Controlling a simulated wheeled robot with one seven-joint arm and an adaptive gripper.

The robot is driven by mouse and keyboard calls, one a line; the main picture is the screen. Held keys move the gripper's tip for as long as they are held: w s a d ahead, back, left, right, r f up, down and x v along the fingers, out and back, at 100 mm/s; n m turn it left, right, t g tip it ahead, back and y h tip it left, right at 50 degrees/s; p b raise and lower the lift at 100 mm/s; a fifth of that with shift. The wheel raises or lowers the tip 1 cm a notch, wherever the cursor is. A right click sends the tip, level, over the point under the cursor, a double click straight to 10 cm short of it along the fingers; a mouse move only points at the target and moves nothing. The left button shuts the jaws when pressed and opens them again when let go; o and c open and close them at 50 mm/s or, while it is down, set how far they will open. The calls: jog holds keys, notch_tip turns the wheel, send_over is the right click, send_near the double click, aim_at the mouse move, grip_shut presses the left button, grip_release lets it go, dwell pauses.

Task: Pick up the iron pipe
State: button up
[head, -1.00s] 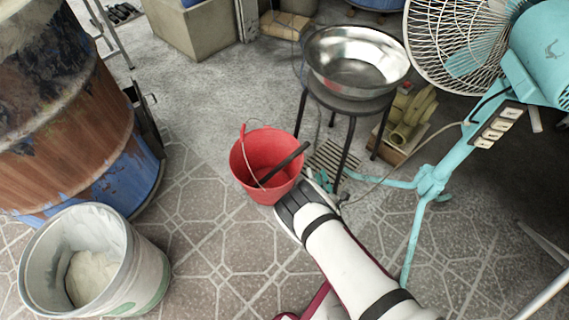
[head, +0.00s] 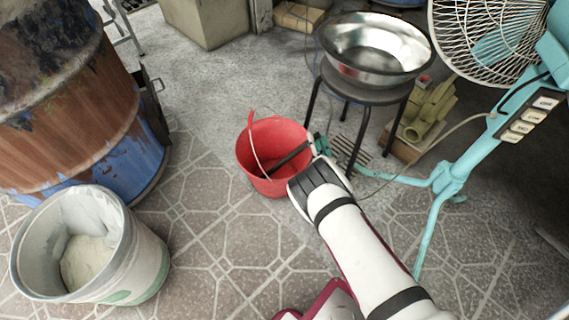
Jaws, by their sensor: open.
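A dark, thin iron pipe (head: 289,157) leans inside a red bucket (head: 268,186) on the tiled floor, its upper end toward the bucket's right rim. My gripper (head: 318,143) is at the right rim of the bucket, near the pipe's upper end. It is open. My white arm reaches in from the lower right and hides part of the gripper. I cannot tell whether the fingers touch the pipe.
A stool (head: 366,91) with a metal basin (head: 375,48) stands just behind my gripper. A teal fan stand (head: 446,183) is at the right. A rusty barrel (head: 75,110) and a white bucket (head: 140,255) are at the left. The floor between is free.

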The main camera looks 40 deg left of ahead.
jog(key=shift+b+x, duration=0.3)
jog(key=shift+x, duration=0.75)
grip_shut()
jog(key=shift+r, duration=0.1)
